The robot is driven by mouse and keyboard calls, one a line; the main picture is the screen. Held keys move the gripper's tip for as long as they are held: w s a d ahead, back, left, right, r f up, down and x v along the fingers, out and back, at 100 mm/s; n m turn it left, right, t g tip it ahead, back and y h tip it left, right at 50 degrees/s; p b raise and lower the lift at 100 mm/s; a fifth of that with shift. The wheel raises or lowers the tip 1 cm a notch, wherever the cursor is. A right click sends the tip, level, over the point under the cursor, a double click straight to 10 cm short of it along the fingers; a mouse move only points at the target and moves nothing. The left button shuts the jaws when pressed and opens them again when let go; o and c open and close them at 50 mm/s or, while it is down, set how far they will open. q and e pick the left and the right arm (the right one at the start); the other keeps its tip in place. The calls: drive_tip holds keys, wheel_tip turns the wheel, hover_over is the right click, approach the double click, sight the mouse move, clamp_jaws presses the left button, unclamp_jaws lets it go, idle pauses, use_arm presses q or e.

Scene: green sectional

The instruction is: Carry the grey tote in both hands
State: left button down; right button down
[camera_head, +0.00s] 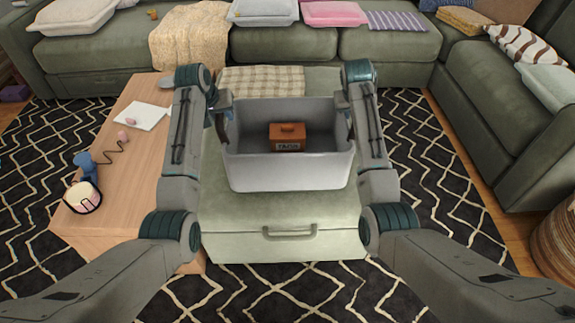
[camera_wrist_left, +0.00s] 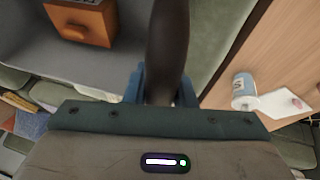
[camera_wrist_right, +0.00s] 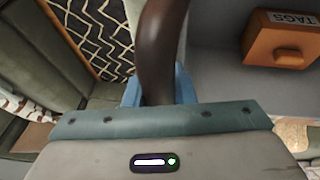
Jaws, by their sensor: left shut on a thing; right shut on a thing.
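The fingertips are partly hidden by the handles.
A green sectional (camera_head: 500,125) lines the back and right. Patterned rug (camera_head: 420,150) shows at the right.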

use_arm(q)
drive_tip(key=shift+f+b, duration=0.4)
drive_tip(key=shift+f, duration=0.15)
use_arm(e)
drive_tip(key=shift+f, duration=0.6)
use_arm(q)
drive_tip(key=c, duration=1.2)
unclamp_jaws()
drive_tip(key=shift+r, duration=0.15)
use_arm(e)
drive_tip(key=c, duration=1.2)
unclamp_jaws()
drive_tip(key=shift+r, duration=0.15)
drive_tip(key=shift+r, duration=0.15)
use_arm(q)
drive_tip(key=v, duration=1.2)
use_arm(e)
drive_tip(key=v, duration=1.1)
drive_tip(key=shift+s+r, duration=0.3)
use_arm(q)
drive_tip(key=shift+s, duration=0.1)
use_arm(e)
drive_tip(key=shift+a, duration=0.1)
